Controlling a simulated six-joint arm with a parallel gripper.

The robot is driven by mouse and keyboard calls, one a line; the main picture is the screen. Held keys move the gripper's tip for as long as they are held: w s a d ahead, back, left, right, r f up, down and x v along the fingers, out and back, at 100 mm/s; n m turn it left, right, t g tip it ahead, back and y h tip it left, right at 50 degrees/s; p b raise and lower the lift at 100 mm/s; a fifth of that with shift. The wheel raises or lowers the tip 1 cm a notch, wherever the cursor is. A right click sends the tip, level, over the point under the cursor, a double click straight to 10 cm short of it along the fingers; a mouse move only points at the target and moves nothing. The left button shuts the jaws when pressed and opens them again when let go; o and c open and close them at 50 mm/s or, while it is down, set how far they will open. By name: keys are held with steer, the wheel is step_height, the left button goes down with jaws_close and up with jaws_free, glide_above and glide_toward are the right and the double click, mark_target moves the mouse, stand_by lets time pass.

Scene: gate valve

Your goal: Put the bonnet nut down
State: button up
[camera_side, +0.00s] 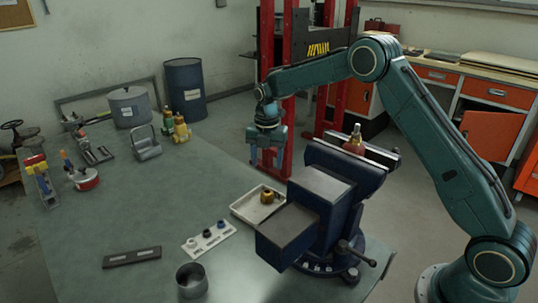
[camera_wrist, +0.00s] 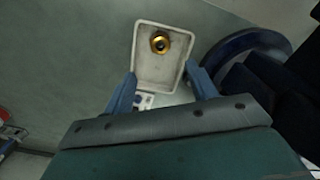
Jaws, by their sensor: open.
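A brass bonnet nut (camera_side: 267,196) lies in a shallow white tray (camera_side: 243,207) on the table, left of the blue vise. In the wrist view the nut (camera_wrist: 160,42) sits near the far end of the tray (camera_wrist: 142,70), with its hole facing up toward the camera. My gripper (camera_side: 268,160) is above and behind the tray in the side view, apart from the nut. Its two fingers (camera_wrist: 160,88) are spread wide and nothing is between them.
The blue vise (camera_side: 318,210) stands right of the tray and holds a brass-topped valve body (camera_side: 355,140). A white holder (camera_side: 209,238) with small parts, a dark bar (camera_side: 132,257) and a metal cup (camera_side: 191,280) are nearer the front.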

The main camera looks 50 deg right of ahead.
stand_by(0.4)
steer(key=s+a+r+m+t, duration=0.3)
steer(key=s+r+m, duration=0.8)
steer(key=s+r, duration=0.6)
steer(key=s+a+r+m+t, duration=0.1)
steer(key=s+a+m+t, duration=0.1)
steer(key=s+m, duration=1.1)
steer(key=s, duration=0.8)
steer(key=shift+s+r+t, duration=0.15)
steer(key=shift+s+t, duration=0.15)
steer(key=shift+s, duration=0.05)
